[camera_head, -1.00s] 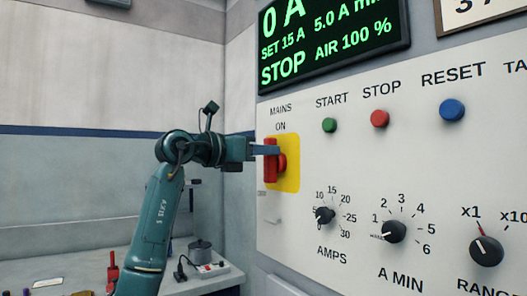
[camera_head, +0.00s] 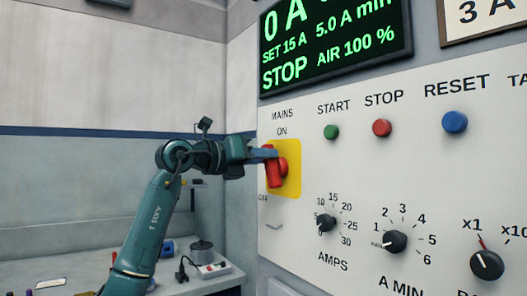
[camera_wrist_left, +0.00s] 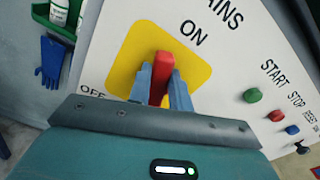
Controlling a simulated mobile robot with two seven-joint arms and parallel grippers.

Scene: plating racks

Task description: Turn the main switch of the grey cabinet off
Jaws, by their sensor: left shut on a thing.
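The main switch is a red handle (camera_head: 273,169) on a yellow plate (camera_head: 292,170), at the left edge of the grey cabinet's panel (camera_head: 350,180). ON is printed above it and OFF to its lower left. My left gripper (camera_head: 270,154) reaches it from the left. In the left wrist view, the two blue-grey fingers (camera_wrist_left: 162,86) stand on either side of the red handle (camera_wrist_left: 161,75) and are shut on it. My right gripper is not in view.
Green (camera_head: 331,132), red (camera_head: 382,128) and blue (camera_head: 454,122) buttons sit to the right of the switch. Dials (camera_head: 326,222) are below. A green-lettered display (camera_head: 335,45) is above. A bench (camera_head: 215,280) with a power strip (camera_head: 214,269) stands lower left.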

